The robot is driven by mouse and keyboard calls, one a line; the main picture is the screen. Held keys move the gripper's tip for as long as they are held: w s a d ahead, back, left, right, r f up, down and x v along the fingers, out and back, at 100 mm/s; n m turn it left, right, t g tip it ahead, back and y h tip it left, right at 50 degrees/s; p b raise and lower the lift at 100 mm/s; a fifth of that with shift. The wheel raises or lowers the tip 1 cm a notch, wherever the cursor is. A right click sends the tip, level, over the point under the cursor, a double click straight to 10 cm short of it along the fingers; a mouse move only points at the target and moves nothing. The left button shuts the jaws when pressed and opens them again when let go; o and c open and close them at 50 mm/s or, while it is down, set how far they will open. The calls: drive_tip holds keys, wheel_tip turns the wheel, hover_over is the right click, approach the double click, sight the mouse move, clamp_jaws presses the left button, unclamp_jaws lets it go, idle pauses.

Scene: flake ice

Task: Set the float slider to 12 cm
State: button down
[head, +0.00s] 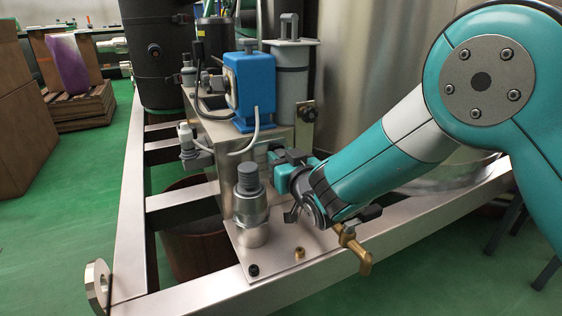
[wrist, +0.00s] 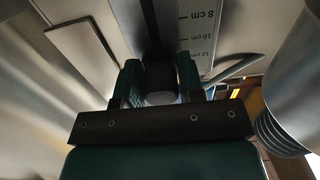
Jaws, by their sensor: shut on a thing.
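My gripper (head: 283,174) is at the side of the steel tank box (head: 222,135) in the head view, where the fingers hide the slider. In the wrist view its two teal fingers (wrist: 160,82) are shut on a dark slider knob with a pale grey end (wrist: 160,98). A dark vertical slot (wrist: 150,28) runs up from the knob. Beside the slot is a pale scale plate (wrist: 205,30) with marks 8 cm, 10 cm and 12 cm from top to bottom. The knob is near the 12 cm end; its exact reading cannot be told.
A blue pump unit (head: 250,88) stands on the box. A grey cylindrical fitting (head: 250,205) stands close left of my gripper. A brass valve (head: 352,250) is below my arm, on the steel frame (head: 200,300). A large steel cylinder (head: 360,70) is behind.

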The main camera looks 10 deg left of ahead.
drive_tip(key=shift+a, duration=0.1)
drive_tip(key=c, duration=0.8)
unclamp_jaws()
drive_tip(key=shift+s, duration=0.15)
drive_tip(key=shift+s+d, duration=0.25)
drive_tip(key=shift+d, duration=0.05)
drive_tip(key=b+v, duration=0.8)
drive_tip(key=v, duration=0.8)
drive_tip(key=shift+s+d, duration=0.2)
drive_tip(key=shift+s, duration=0.05)
